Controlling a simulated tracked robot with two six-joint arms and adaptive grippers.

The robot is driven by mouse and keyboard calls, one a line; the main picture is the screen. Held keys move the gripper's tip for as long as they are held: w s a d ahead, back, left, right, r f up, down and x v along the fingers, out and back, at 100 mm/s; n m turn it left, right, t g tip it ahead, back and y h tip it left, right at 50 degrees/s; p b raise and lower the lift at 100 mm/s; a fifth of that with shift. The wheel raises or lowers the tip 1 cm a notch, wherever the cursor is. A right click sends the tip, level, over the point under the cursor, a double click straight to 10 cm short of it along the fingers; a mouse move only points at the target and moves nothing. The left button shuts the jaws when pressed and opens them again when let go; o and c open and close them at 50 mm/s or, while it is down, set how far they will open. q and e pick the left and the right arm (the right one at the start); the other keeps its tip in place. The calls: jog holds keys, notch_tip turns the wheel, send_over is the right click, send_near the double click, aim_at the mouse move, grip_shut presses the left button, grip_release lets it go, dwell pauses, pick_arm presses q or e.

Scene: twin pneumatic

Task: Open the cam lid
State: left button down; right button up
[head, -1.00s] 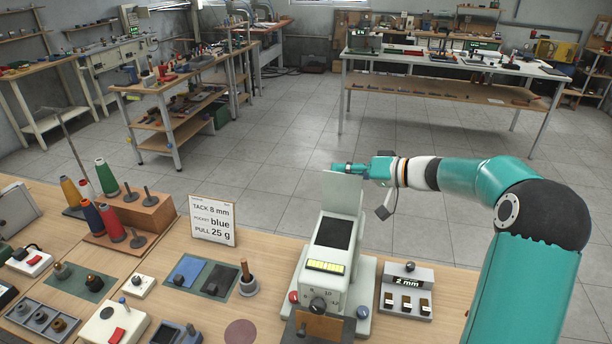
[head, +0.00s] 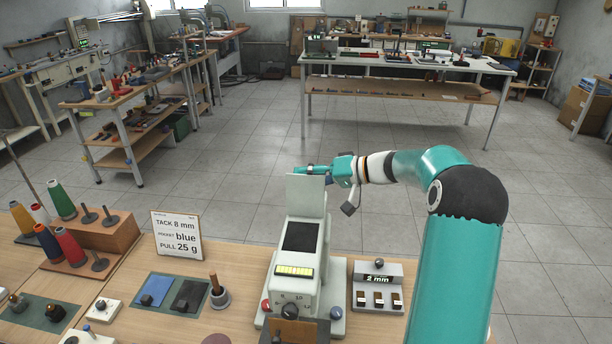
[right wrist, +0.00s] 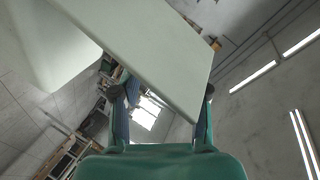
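The cam lid, a pale plate (head: 304,196), stands upright at the back of the white machine (head: 299,262) on the bench. The machine's dark top panel lies uncovered in front of it. My right gripper (head: 312,170) is at the lid's top edge, on its far side. In the right wrist view the lid (right wrist: 150,55) crosses close in front of the right gripper (right wrist: 161,112), whose fingers are spread apart. I cannot tell whether a finger touches the lid. My left gripper is not in view.
A block marked 2 mm (head: 377,286) stands right of the machine. A sign card (head: 177,237), blue and black pads, and thread cones (head: 61,199) are to the left. Open floor lies behind the bench.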

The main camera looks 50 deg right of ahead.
jog(key=shift+o, duration=0.2)
jog(key=shift+w+f, duration=0.1)
dwell(0.4)
jog(key=shift+s+d, duration=0.2)
jog(key=shift+s, duration=0.15)
jog(key=v, duration=1.1)
